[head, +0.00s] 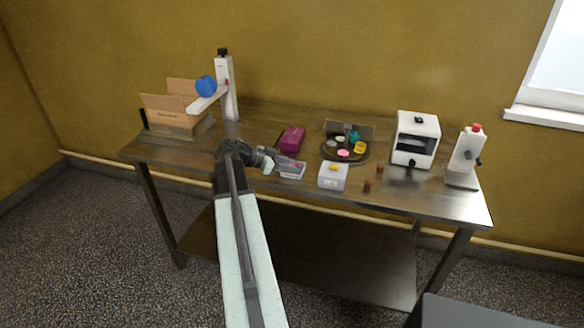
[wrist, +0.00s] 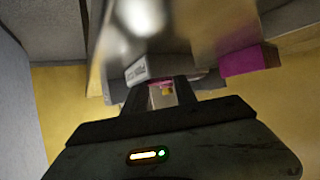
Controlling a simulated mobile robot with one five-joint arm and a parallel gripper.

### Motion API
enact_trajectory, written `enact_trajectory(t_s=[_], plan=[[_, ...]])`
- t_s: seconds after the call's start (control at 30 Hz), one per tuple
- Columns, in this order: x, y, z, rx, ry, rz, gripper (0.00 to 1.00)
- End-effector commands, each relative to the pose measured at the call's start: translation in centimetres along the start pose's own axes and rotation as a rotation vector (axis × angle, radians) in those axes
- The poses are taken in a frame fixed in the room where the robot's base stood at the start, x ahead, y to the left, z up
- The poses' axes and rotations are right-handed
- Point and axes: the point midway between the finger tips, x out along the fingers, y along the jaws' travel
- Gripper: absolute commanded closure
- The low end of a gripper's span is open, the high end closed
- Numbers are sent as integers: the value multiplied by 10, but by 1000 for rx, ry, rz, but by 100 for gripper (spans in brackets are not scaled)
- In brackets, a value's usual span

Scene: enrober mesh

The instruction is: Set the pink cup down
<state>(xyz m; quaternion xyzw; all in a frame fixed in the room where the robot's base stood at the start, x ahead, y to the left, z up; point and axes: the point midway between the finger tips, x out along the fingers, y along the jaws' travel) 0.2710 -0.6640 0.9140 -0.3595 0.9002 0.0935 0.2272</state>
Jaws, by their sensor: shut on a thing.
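My gripper (head: 270,164) reaches over the front left-middle of the table, just left of a small grey open box (head: 291,170). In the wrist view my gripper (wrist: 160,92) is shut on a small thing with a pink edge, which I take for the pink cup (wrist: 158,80). Most of it is hidden between the fingers, and I cannot tell its tilt or whether it touches anything below. In the head view I cannot make it out clearly. A flat pink round thing (head: 344,153) lies on the dark round tray (head: 328,156).
A magenta box (head: 291,139) lies behind the grey box. Small brown jars (head: 367,186), a white machine (head: 414,140) and a dispenser (head: 465,155) stand farther right. A cardboard box (head: 172,106) and a white stand (head: 228,88) are at left.

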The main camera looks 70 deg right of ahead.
Motion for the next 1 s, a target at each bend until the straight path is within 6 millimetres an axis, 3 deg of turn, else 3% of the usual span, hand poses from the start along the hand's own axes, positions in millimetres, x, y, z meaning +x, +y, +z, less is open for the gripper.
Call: enact_trajectory(t_s=[0.23,0.27,0.47,0.57,0.8,1.0], plan=[[6,1,11,3,-10,3,100],[5,1,9,3,-10,4,59],[5,3,6,4,-10,8,58],[-1,3,-6,4,-9,9,58],[-63,2,-8,2,-6,4,58],[-104,1,-7,2,-5,5,58]])
